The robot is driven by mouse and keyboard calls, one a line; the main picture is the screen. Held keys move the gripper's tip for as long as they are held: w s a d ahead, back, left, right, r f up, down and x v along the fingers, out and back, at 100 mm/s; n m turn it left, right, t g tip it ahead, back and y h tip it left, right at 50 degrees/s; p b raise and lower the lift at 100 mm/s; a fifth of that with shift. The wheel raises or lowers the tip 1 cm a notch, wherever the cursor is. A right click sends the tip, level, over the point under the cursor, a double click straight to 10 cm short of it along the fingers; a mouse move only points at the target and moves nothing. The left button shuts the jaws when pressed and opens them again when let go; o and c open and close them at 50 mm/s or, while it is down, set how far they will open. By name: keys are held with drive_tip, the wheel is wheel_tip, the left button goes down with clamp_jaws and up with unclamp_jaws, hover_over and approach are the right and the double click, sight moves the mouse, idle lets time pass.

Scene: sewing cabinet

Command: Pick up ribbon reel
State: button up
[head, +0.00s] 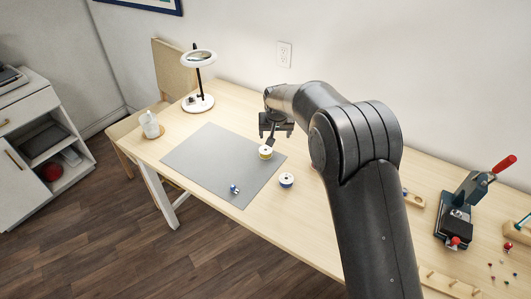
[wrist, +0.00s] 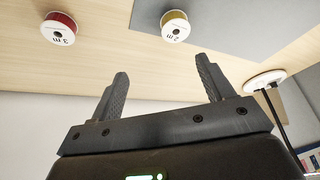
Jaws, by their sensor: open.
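A gold ribbon reel marked "2 m" (wrist: 175,25) stands on the grey mat (head: 205,160); the head view shows it (head: 265,152) near the mat's right part. A red reel marked "3 m" (wrist: 60,28) stands on bare wood in the wrist view; I cannot make it out in the head view. My gripper (head: 276,130) is open and empty, above the table behind the gold reel. Its fingers (wrist: 164,92) are spread, with no reel between them.
A white lamp (head: 198,103) and a white jar (head: 150,125) stand at the left. A small blue-and-white item (head: 234,189) lies on the mat. A press with a red handle (head: 460,210) stands at the right. The wall is close behind the table.

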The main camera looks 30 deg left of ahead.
sight(265, 148)
drive_tip(key=a+f, duration=0.1)
drive_tip(key=f, duration=0.1)
drive_tip(key=a+f, duration=0.1)
drive_tip(key=f, duration=0.1)
drive_tip(key=a+f, duration=0.1)
drive_tip(key=f, duration=0.1)
drive_tip(key=shift+w+a+f, duration=0.3)
drive_tip(key=shift+a+x, duration=0.2)
drive_tip(key=shift+x, duration=2.9)
drive_tip(key=shift+s, duration=0.15)
drive_tip(key=c, duration=1)
